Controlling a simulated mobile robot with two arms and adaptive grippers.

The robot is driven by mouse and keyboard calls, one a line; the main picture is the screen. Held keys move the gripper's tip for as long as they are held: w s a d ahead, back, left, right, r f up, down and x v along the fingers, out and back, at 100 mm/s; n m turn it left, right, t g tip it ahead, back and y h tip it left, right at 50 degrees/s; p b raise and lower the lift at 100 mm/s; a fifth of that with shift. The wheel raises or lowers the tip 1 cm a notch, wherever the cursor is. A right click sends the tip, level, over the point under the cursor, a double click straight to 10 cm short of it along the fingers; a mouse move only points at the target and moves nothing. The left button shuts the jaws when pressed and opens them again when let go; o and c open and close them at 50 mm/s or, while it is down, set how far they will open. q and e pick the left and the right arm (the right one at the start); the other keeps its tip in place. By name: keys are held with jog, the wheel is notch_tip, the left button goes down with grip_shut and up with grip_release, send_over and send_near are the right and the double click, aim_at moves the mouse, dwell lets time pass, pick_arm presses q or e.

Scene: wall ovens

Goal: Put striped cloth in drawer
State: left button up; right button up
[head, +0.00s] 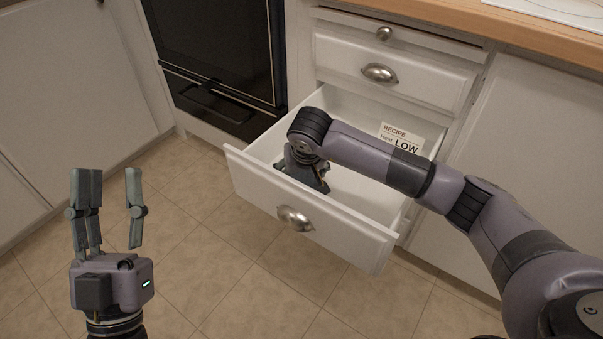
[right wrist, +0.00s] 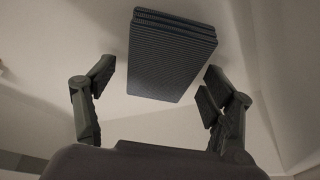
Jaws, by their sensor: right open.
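The white drawer (head: 340,226) is pulled open below the counter. My right arm reaches into it, and my right gripper (head: 318,186) points down inside, mostly hidden by the wrist. In the right wrist view the striped cloth (right wrist: 173,52) is a folded, dark, finely striped block on the pale drawer surface. It lies between and beyond the two fingers of my right gripper (right wrist: 158,82), which are open with a gap on both sides. In the head view the cloth cannot be made out clearly under the gripper. My left gripper (head: 108,190) is open and empty over the floor.
A recipe card (head: 400,138) reading "LOW" stands at the back of the open drawer. A closed drawer (head: 390,75) is above it, under the wooden counter (head: 470,22). A black oven (head: 222,50) is to the left. The tiled floor (head: 190,235) is clear.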

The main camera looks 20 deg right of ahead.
jog(key=shift+r, duration=0.1)
jog(key=p+v, duration=0.2)
jog(key=v, duration=0.3)
jog(key=shift+r, duration=0.4)
pick_arm(q)
jog(key=w+f+g+y+p, duration=0.1)
jog(key=w+f+g+y, duration=0.2)
jog(key=f+g, duration=0.6)
notch_tip(320, 180, down, 5)
jog(key=shift+w+a+r, duration=0.1)
jog(key=shift+w+a, duration=0.35)
jog(key=shift+w, duration=0.05)
pick_arm(e)
jog(key=v, duration=0.6)
jog(key=shift+s, duration=0.15)
jog(key=shift+r, duration=0.15)
